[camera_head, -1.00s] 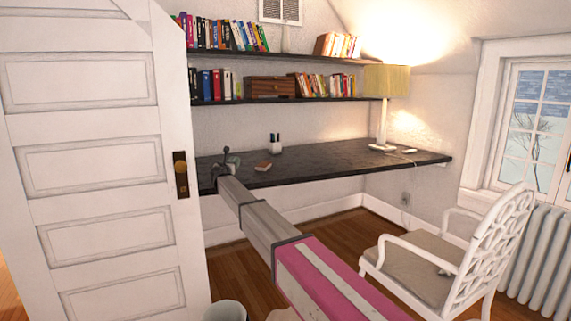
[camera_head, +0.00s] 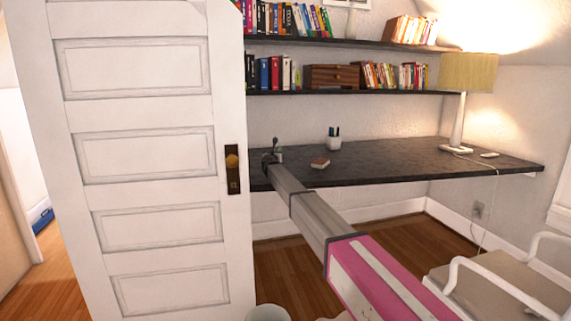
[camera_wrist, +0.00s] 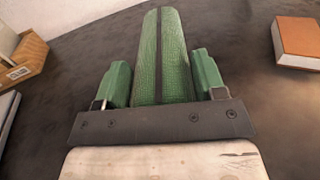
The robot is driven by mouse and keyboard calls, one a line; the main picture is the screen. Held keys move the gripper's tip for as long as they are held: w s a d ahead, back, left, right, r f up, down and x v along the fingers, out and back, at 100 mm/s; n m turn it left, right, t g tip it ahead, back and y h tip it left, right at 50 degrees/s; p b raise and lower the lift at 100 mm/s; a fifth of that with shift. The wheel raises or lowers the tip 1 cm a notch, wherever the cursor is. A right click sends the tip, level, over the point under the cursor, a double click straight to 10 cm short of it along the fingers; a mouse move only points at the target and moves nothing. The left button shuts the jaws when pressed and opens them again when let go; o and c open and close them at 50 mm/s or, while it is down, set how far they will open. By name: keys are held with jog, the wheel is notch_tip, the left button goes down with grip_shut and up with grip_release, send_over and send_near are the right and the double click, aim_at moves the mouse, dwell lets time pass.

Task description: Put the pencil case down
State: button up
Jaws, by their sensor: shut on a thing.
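The pencil case is a long green, textured case with a dark zip line along its middle, in the centre of the wrist view (camera_wrist: 160,45). My gripper (camera_wrist: 162,82) has its two green-padded fingers on either side of the case and is shut on it. The case points away from the wrist over the dark desk top (camera_wrist: 230,50). In the head view my gripper (camera_head: 269,158) is at the left end of the black desk (camera_head: 410,163), beside the door edge. The case is mostly hidden there. I cannot tell whether it touches the desk.
A brown book (camera_head: 320,163) lies on the desk, with a white pen cup (camera_head: 333,142) behind it. A lamp (camera_head: 467,75) stands at the right. The white door (camera_head: 140,150) is close on the left. A chair (camera_head: 510,285) is at lower right. The middle of the desk is clear.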

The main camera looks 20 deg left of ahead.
jog(key=shift+f, duration=2.35)
jog(key=shift+f, duration=0.1)
jog(key=o, duration=1)
jog(key=shift+s, duration=0.1)
jog(key=s, duration=0.4)
jog(key=s+d, duration=0.1)
jog(key=s, duration=0.2)
jog(key=s+d, duration=0.1)
jog(key=s, duration=0.3)
jog(key=shift+s, duration=0.35)
